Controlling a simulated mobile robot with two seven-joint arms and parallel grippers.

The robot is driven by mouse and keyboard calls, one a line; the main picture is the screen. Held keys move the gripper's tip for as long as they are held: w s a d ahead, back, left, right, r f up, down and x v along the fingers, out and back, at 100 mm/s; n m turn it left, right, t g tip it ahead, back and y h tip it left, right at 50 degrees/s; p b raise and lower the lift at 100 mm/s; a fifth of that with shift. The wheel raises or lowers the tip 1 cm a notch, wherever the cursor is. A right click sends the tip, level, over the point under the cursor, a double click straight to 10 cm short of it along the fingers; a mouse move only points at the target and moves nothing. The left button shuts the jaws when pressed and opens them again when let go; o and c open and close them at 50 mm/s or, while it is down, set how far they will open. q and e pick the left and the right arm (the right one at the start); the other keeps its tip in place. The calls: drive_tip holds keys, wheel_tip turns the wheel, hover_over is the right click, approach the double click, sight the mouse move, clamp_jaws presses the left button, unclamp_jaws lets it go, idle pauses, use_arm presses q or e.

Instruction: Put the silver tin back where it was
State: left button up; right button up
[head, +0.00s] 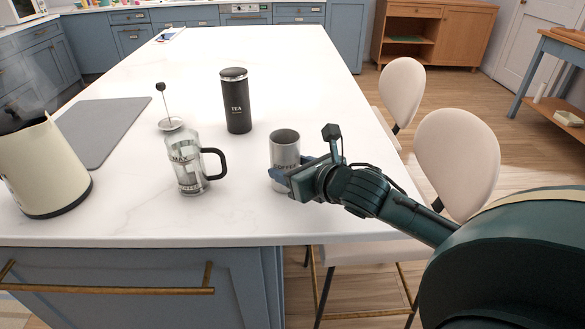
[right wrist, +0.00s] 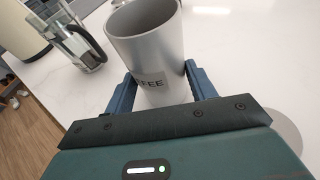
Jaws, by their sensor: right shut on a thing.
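The silver tin (head: 284,149) is open-topped, carries a dark COFFEE label and stands upright at the front right of the white island. My right gripper (head: 285,176) is shut on its lower part, coming from the right. In the right wrist view the tin (right wrist: 147,45) sits between the two blue fingers (right wrist: 158,88), and its open mouth shows at the top. I cannot tell whether its base touches the counter. My left gripper is not in view.
A glass French press (head: 186,165), its lid and plunger (head: 171,124) lifted out behind it, stands left of the tin. A black TEA tin (head: 236,105) stands behind. A cream kettle (head: 40,168) and grey mat (head: 105,130) are at left.

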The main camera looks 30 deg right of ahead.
drive_tip(key=shift+f, duration=0.1)
drive_tip(key=o, duration=1.1)
